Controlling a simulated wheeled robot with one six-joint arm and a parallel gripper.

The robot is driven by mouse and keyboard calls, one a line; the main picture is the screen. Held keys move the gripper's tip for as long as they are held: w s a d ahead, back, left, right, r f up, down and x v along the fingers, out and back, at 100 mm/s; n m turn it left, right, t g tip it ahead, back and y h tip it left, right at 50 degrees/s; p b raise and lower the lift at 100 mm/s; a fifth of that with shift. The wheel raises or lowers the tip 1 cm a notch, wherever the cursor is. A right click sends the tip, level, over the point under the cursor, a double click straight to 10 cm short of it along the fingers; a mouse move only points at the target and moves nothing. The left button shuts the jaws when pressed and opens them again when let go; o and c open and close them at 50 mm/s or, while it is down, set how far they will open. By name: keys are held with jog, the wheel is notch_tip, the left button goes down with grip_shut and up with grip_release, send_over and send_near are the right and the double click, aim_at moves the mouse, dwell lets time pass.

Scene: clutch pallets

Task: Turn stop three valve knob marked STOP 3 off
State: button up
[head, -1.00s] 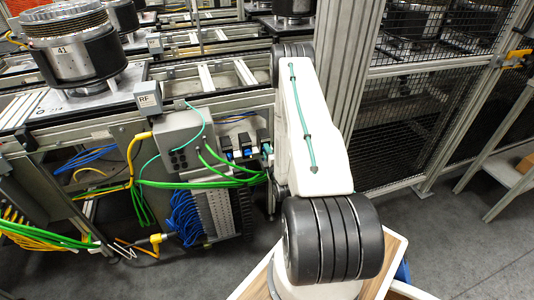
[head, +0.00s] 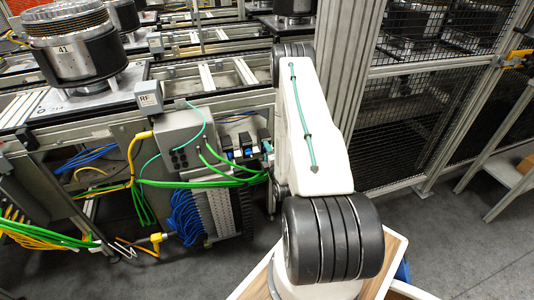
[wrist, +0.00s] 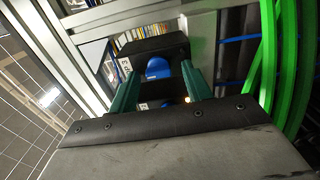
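A rounded blue valve knob (wrist: 158,68) sits on a black valve block (wrist: 150,47) in the wrist view. A white label (wrist: 125,67) is partly visible on the block's left side, too small to read fully. My gripper (wrist: 157,76) is open, with one green finger on each side of the knob and visible gaps between. I cannot tell how deep the fingertips reach past it. In the head view, two blue knobs (head: 229,154) show in a row on the conveyor's side. My arm hides most of the area to their right, including most of my gripper.
Thick green cables (wrist: 285,70) run close to the right of my gripper in the wrist view. A grey junction box (head: 183,138) and green hoses (head: 200,183) are left of the knobs. A fence post (head: 350,70) and mesh fence (head: 420,110) stand right of my arm.

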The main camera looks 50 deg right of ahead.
jog(key=v, duration=0.7)
jog(key=shift+s+a, duration=0.2)
jog(key=shift+s, duration=0.15)
